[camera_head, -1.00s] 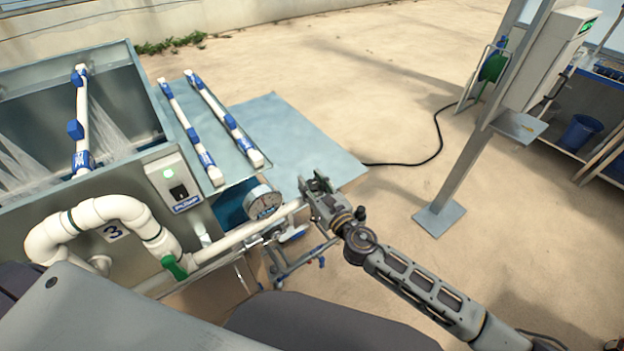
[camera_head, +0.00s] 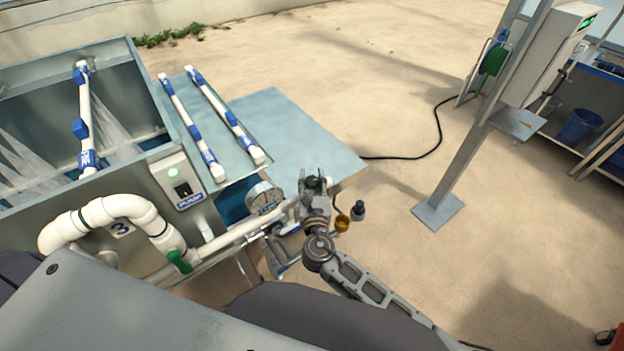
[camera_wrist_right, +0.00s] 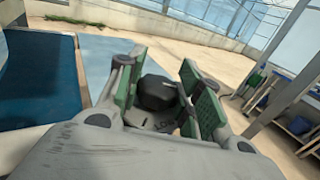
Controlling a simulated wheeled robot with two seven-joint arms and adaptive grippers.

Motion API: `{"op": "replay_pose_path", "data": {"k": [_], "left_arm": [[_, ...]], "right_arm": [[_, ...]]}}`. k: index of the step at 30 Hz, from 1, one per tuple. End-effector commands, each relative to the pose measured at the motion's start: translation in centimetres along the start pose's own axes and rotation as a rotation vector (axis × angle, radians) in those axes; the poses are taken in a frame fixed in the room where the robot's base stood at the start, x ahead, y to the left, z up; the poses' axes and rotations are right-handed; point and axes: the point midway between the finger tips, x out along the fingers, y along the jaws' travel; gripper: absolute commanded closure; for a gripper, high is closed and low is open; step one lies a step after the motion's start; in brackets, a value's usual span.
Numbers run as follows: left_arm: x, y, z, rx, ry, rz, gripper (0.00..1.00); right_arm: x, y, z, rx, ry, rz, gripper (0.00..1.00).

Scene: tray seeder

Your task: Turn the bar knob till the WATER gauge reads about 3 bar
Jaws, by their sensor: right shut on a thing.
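The round white gauge (camera_head: 263,197) stands on the white pipe (camera_head: 232,237) beside the tank. Its needle is too small to read. My right gripper (camera_head: 314,183) is at the right end of this pipe, just right of the gauge. It is shut on a dark knob (camera_wrist_right: 157,92), which shows between the green-padded fingers (camera_wrist_right: 160,90) in the right wrist view. My left gripper is not in view.
A grey tank (camera_head: 150,75) with white spray bars is at the left. A pump switch box (camera_head: 178,180) with a green light is on its side. A green-handled valve (camera_head: 179,262) is on the pipe. A grey post (camera_head: 470,140) stands at the right over open floor.

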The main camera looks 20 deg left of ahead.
Motion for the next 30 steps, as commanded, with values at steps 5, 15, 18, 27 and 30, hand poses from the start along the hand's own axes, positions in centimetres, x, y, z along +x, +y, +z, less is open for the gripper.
{"op": "replay_pose_path", "data": {"k": [5,15,18,27,30], "left_arm": [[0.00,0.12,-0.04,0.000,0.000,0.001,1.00],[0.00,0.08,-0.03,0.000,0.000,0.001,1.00],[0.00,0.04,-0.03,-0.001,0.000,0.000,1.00],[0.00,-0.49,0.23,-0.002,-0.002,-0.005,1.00],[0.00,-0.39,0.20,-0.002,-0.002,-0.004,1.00]], "right_arm": [[-0.01,0.00,-0.10,0.000,0.002,-0.006,0.89],[-0.01,0.00,-0.09,0.000,0.001,-0.005,0.52],[0.00,0.00,-0.07,0.000,0.001,-0.005,0.42],[-0.01,0.00,-0.03,0.000,0.000,-0.005,0.42],[-0.17,0.00,-0.04,0.000,0.001,-0.005,0.42]]}}
